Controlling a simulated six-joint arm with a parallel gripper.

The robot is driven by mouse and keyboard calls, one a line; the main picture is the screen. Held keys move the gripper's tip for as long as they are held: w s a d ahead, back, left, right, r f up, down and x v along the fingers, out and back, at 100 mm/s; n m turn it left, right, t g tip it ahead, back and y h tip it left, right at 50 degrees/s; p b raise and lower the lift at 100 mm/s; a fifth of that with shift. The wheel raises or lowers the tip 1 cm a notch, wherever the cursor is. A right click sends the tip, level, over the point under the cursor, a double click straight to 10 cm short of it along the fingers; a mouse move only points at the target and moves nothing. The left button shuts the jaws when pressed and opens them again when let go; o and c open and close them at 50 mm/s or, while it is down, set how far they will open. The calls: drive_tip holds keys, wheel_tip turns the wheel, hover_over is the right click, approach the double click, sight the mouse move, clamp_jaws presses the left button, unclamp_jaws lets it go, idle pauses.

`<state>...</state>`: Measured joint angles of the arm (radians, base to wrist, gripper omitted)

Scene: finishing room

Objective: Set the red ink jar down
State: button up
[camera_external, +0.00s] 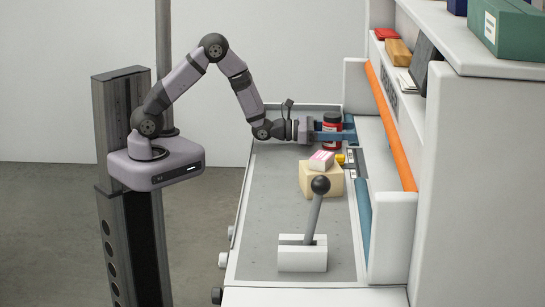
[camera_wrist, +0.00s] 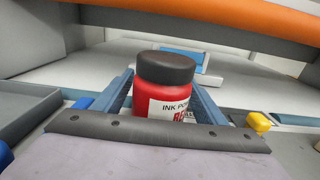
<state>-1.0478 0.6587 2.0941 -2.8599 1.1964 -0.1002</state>
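The red ink jar (camera_external: 331,124) has a black lid and a white label, and stands upright at the far end of the grey worktop. In the wrist view the jar (camera_wrist: 164,92) sits between the two blue fingers of my gripper (camera_wrist: 163,100), one along each side, and they look closed on it. In the external view my gripper (camera_external: 340,129) reaches in from the left, with its fingers around the jar's middle. The jar's base is partly hidden, so I cannot tell whether it touches a surface.
A pale block (camera_external: 317,182) with a pink-and-white item (camera_external: 321,160) on top is just nearer than the jar. A small yellow object (camera_external: 340,158) is beside it. A lever (camera_external: 314,215) stands at the front. An orange rail (camera_external: 391,130) runs along the right. The worktop's left side (camera_external: 268,195) is clear.

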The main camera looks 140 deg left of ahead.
drive_tip(key=shift+r, duration=0.15)
drive_tip(key=b+v, duration=0.2)
drive_tip(key=v, duration=1)
drive_tip(key=shift+w, duration=0.1)
